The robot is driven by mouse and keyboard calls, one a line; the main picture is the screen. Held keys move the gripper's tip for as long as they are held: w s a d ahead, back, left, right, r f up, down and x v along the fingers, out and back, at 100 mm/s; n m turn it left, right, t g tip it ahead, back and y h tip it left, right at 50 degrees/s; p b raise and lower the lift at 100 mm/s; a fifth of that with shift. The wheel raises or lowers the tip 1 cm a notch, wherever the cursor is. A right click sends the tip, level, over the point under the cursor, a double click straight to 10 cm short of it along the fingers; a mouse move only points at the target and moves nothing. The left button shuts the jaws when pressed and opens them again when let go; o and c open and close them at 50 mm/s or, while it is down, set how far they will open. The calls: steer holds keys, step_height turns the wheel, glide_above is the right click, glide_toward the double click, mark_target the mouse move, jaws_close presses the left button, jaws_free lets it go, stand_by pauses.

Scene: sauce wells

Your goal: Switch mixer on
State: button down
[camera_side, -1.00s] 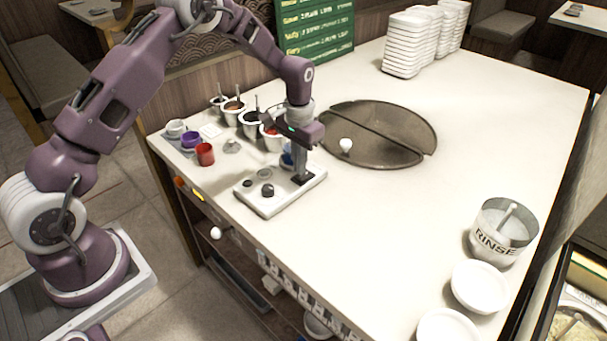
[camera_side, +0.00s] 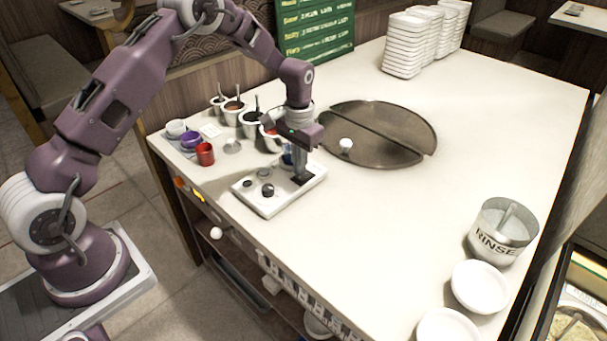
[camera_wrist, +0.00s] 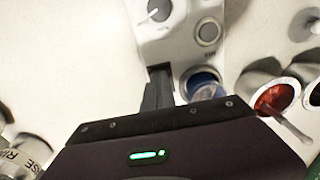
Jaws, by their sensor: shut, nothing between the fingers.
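The mixer (camera_side: 270,207) is a white flat base near the table's left front edge. It carries a dark knob (camera_side: 267,190) and a smaller round button (camera_side: 247,183). In the wrist view, a dial with a white pointer (camera_wrist: 158,10) and a grey round button (camera_wrist: 208,32) show on the white body. A blue cup (camera_wrist: 203,84) stands at the mixer's rear, partly hidden by my gripper in the side view. My gripper (camera_side: 300,179) is shut and empty, pointing down at the mixer's right end beside the cup. I cannot tell whether its tips touch the base.
Several sauce pots with spoons (camera_side: 232,108) stand behind the mixer. A red cup (camera_side: 205,154) and a purple cup (camera_side: 191,140) stand to its left. A dark round griddle (camera_side: 390,125) lies to the right. A rinse pot (camera_side: 500,232) stands far right; the table's middle is clear.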

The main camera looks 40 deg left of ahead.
steer(key=shift+f, duration=0.65)
step_height(320, 180, up, 6)
steer(key=shift+f, duration=0.15)
steer(key=shift+r, duration=0.65)
steer(key=s+d+r+t, duration=0.1)
steer(key=s+d+r, duration=0.1)
steer(key=s+r, duration=0.55)
steer(key=s+d+r+t, duration=0.2)
steer(key=s+r, duration=0.3)
steer(key=r, duration=0.6)
steer(key=s+d+r+t, duration=0.1)
steer(key=s+t, duration=0.1)
steer(key=s, duration=1.8)
steer(key=shift+s+d+r+t, duration=0.3)
steer(key=shift+d+r, duration=0.05)
steer(key=shift+r, duration=0.05)
